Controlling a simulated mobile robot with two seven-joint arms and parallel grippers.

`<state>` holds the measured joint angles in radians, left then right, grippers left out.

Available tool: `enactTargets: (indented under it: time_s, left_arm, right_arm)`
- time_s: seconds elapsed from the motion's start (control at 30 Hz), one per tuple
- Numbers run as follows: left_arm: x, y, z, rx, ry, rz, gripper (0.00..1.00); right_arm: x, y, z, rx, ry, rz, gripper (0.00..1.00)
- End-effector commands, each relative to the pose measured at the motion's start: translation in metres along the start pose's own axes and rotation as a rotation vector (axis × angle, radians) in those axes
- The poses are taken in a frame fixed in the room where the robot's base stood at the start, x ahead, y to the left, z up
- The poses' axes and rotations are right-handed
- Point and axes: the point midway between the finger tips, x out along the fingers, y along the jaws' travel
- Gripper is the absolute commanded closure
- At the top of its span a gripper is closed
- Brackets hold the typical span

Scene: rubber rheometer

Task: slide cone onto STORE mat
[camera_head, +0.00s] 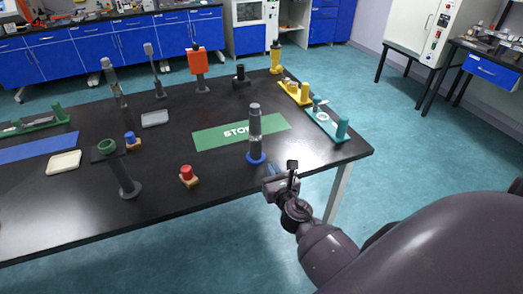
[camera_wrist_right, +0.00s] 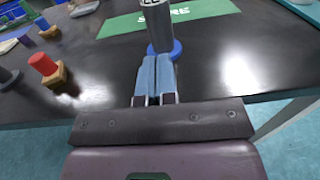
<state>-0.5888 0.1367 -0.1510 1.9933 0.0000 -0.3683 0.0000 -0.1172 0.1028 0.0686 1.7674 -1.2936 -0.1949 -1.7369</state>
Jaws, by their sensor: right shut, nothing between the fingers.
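The cone (camera_head: 255,136) is a tall dark grey piece with a pale band and a round blue base, standing upright on the black table. In the head view it stands at the near edge of the green STORE mat (camera_head: 212,138), its base in front of the mat on bare table. The right wrist view shows the cone (camera_wrist_right: 159,28) straight ahead and the mat (camera_wrist_right: 207,11) behind it. My right gripper (camera_head: 270,172) is shut and empty, low at the near side of the cone. Its blue fingertips (camera_wrist_right: 157,60) reach the blue base; whether they touch is unclear. My left gripper is not in view.
Yellow (camera_head: 295,93) and teal (camera_head: 325,125) trays line the right edge. The table's front edge is close to my right gripper.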

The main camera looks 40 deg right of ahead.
Motion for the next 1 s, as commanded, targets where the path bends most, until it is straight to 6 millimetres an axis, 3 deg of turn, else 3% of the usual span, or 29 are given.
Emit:
enactTargets:
  time_s: [0.3, 0.5, 0.7, 1.0]
  left_arm:
    - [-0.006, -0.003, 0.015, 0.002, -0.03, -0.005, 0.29]
    - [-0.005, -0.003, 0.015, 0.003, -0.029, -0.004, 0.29]
    - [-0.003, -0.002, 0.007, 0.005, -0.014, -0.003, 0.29]
    - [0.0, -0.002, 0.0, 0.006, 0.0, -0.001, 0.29]
  right_arm:
    - [0.056, 0.001, 0.0, 0.002, -0.001, 0.001, 1.0]
    - [0.08, 0.0, -0.001, 0.002, 0.001, 0.0, 1.0]
    - [0.091, 0.0, -0.001, 0.003, 0.001, 0.0, 1.0]
    - [0.092, 0.0, 0.0, 0.003, 0.001, 0.0, 1.0]
